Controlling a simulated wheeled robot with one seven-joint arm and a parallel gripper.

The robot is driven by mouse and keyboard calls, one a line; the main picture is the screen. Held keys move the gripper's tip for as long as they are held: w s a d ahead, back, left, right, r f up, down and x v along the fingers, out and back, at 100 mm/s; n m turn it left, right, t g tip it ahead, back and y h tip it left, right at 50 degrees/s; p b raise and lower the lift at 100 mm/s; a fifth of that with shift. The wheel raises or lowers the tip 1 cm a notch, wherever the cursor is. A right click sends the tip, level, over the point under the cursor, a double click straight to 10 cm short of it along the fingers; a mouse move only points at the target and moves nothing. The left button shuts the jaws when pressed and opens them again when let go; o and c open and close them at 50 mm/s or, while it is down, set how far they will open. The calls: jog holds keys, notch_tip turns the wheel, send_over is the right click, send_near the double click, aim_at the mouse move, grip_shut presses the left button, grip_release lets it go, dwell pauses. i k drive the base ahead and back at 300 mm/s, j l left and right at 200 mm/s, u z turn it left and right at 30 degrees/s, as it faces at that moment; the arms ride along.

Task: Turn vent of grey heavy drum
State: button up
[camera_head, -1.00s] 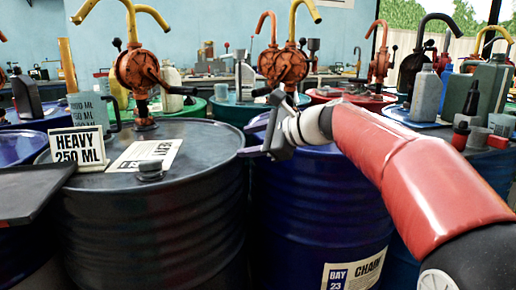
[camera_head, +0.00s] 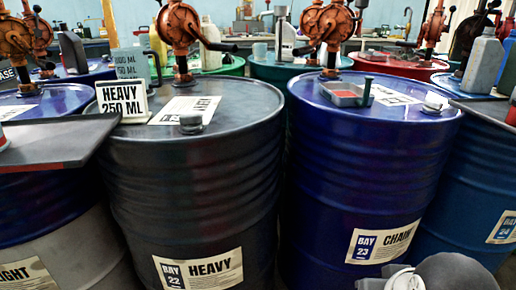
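The grey heavy drum (camera_head: 200,175) stands left of centre, with a "BAY 22 HEAVY" label on its front. Its vent, a small grey cap (camera_head: 191,123), sits on the lid near the front rim, with nothing touching it. An orange rotary pump (camera_head: 179,30) rises from the back of the lid. A "HEAVY 250 ML" sign (camera_head: 123,100) stands at the lid's left side, beside a grey measuring jug (camera_head: 130,65). A white and dark part of my arm (camera_head: 440,275) shows at the bottom right edge. My gripper's fingers are not in view.
The blue chain drum (camera_head: 375,170) stands close on the right, with a grey tray (camera_head: 345,94) and a pale cap (camera_head: 435,102) on its lid. A dark flat shelf (camera_head: 55,142) overlaps the heavy drum's left side. More drums and pumps stand behind.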

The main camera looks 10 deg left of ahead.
aim_at(195, 121)
jog(key=j+u, duration=0.1)
jog(key=u, duration=0.25)
jog(key=j+u, duration=0.1)
jog(key=u, duration=0.25)
jog(key=j+u, duration=0.1)
jog(key=u, duration=0.25)
jog(key=i, duration=0.05)
